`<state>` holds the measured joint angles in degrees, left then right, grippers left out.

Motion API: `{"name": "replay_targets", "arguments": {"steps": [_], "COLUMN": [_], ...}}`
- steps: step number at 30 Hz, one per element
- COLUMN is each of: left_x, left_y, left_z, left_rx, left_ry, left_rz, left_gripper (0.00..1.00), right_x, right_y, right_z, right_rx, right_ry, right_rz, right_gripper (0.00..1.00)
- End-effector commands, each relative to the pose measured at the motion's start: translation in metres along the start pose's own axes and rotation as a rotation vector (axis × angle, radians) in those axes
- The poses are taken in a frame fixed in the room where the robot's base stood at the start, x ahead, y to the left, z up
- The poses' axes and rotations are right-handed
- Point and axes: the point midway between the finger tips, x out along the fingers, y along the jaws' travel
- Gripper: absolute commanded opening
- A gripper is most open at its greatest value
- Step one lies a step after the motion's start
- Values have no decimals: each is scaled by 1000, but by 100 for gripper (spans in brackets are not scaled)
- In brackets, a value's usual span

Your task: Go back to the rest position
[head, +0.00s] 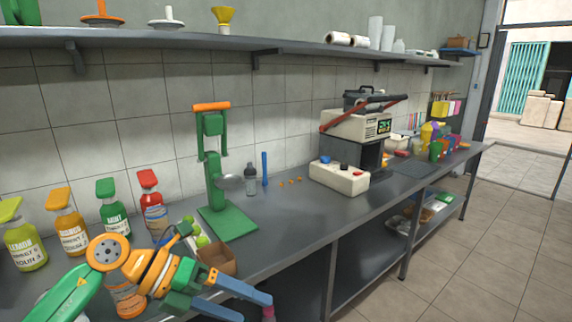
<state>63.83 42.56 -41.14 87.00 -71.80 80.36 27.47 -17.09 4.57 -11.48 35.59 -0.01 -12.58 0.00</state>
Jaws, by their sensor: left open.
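My left gripper (254,308) comes in from the lower left on its green and orange arm. Its two blue fingers are spread apart, with nothing visible between them, near the counter's front edge. It is in front of a small brown box (217,257) and the counter (290,222). My right gripper is not in view. The sugarcane press (357,128), a grey and cream machine with a red-ended bar and a lit display, stands farther back on the counter, well away from my gripper.
Yellow, orange, green and red syrup bottles (115,215) stand at the left, close to my arm. A green hand press (215,180) stands beyond the box. A control box (339,177) and coloured cups (436,150) are farther right. The floor (470,250) at right is clear.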

Motion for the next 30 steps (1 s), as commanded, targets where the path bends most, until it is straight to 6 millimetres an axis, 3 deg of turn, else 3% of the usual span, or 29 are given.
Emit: {"name": "replay_targets", "arguments": {"steps": [3, 5, 6, 8, 9, 11, 12, 15, 17, 21, 25, 27, 30], "left_x": [32, 44, 50, 58, 65, 75, 83, 102, 113, 138, 155, 162, 167], "left_y": [-8, 14, 43, 94, 128, 178, 210, 279, 315, 375, 402, 405, 401], "left_z": [26, 50, 63, 69, 65, 51, 36, -15, -54, -160, -270, -326, -390], "left_rx": [-277, -519, -700, -934, -1075, -1266, -1383, -1653, -1802, -2119, -2378, -2497, -2623], "left_ry": [-102, -232, -339, -486, -572, -688, -758, -913, -994, -1151, -1259, -1300, -1336], "left_rz": [-387, -587, -684, -758, -776, -774, -758, -680, -611, -405, -162, -27, 141], "left_gripper": [100, 100, 100, 100, 100, 100, 100, 100, 100, 100, 100, 100, 100], "right_x": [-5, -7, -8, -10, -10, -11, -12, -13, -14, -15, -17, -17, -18], "right_y": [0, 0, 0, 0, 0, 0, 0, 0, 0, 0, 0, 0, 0], "right_z": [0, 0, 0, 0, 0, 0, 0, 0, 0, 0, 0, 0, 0], "right_rx": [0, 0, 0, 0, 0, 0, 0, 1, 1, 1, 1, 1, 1], "right_ry": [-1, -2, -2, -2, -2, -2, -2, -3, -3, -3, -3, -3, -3], "right_rz": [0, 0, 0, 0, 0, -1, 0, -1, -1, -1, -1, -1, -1], "right_gripper": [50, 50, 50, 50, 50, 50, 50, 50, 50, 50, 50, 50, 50]}}
